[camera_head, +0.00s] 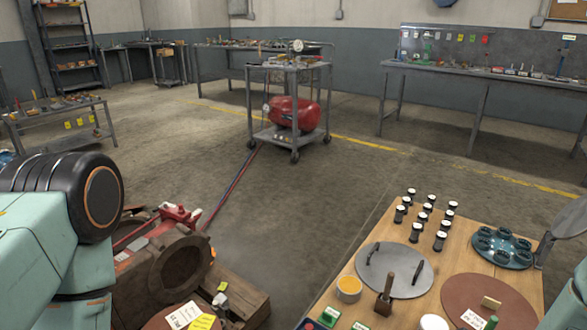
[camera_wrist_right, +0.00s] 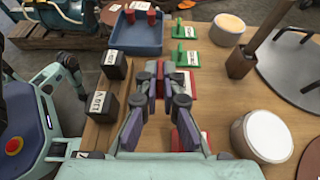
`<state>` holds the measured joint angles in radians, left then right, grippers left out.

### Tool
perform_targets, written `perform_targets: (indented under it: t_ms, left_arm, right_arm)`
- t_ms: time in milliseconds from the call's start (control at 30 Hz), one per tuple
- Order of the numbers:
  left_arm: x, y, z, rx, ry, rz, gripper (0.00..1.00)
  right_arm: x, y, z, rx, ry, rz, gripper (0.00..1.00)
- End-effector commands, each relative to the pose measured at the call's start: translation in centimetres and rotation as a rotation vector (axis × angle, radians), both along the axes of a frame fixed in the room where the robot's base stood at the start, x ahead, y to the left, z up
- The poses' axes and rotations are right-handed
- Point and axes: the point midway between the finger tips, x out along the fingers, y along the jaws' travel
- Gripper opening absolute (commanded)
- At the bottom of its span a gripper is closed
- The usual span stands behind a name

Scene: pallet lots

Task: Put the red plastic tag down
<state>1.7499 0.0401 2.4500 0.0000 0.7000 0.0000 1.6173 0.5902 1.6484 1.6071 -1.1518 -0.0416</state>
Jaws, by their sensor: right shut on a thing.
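In the right wrist view, my right gripper (camera_wrist_right: 161,82) is shut over the wooden table. A red plastic tag with a white label (camera_wrist_right: 187,84) shows at its right finger, partly hidden by it. I cannot tell whether the tag touches the table. A second red piece with a white label (camera_wrist_right: 203,138) lies nearer, partly covered by my gripper. My left gripper is outside both views; only parts of my arms show in the head view.
The wooden table (camera_head: 388,226) bears green tags (camera_wrist_right: 186,58), a blue tray (camera_wrist_right: 137,42), black labelled blocks (camera_wrist_right: 101,105), a white-topped round container (camera_wrist_right: 262,136) and a grey disc (camera_head: 408,287). A wooden pallet with machine parts (camera_head: 240,294) stands left of the table.

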Motion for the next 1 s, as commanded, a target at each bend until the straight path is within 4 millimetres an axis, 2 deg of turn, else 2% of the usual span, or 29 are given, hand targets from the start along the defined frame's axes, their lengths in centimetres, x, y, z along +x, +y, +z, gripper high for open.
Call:
perform_targets:
  t_ms: [33,267,367,500,800,1000]
  left_arm:
    - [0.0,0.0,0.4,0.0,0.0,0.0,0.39]
    - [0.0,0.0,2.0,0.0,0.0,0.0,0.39]
    - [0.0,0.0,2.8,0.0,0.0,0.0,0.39]
    - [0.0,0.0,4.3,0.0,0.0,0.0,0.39]
    - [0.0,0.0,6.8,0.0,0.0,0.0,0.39]
    - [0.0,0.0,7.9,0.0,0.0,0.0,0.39]
  right_arm:
    - [-1.5,0.1,0.2,0.004,0.005,0.0,0.0]
    - [-4.1,1.0,3.9,0.006,-0.004,0.004,0.0]
    - [-4.9,1.7,6.3,0.006,-0.005,0.007,0.0]
    - [-5.6,3.2,10.9,0.008,-0.008,0.013,0.0]
    - [-5.2,6.1,20.7,0.006,-0.012,0.017,0.0]
    - [-3.9,6.7,25.6,0.001,-0.01,0.002,0.0]
